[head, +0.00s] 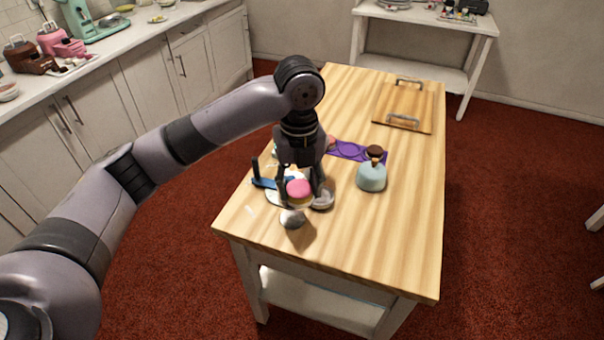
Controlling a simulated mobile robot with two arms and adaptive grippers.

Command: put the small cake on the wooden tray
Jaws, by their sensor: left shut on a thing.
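The small cake (298,188) has a pink top and a pale lower part. My left gripper (299,186) points down with its fingers on either side of it, shut on it. The cake is above or on a small silver stand (292,218) near the table's left front edge; I cannot tell if they touch. The wooden tray (392,104), with two metal handles, lies flat at the table's far right and its surface is bare. The cake's back and the far finger contact are hidden. My right gripper is not in view.
On the wooden table (349,240), a pale blue domed object (371,178) with a brown top stands between the cake and the tray. A purple mat (351,150) lies behind. A blue-handled item (264,183) and a white dish are beside the gripper. The table's right front is clear.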

